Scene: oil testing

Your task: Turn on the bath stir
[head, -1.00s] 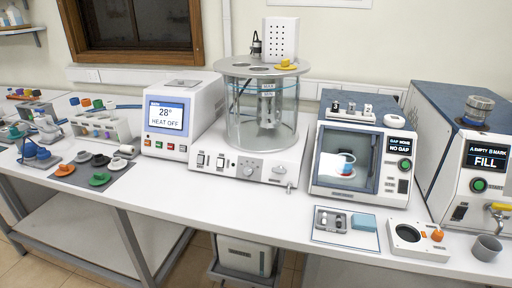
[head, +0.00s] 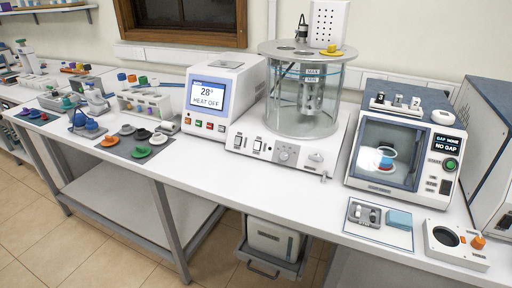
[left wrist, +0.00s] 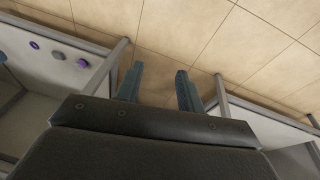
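The glass bath (head: 305,95) stands on a white control base (head: 270,145) in the middle of the bench in the head view. The base front has two rocker switches (head: 248,143), a round knob (head: 284,155) and another control at its right end. The labels are too small to read. A controller box (head: 222,97) left of the bath has a screen with "28°" and "HEAT OFF". My left gripper (left wrist: 160,88) shows in the left wrist view, with its two fingers apart and nothing between them, over the tiled floor. My right gripper is in neither view.
A windowed tester (head: 400,150) reading "NO GAP" stands right of the bath. A tray with small parts (head: 380,228) lies in front of it. Coloured stoppers (head: 140,140) and a rack (head: 155,103) are to the left. The bench front before the bath (head: 240,180) is clear.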

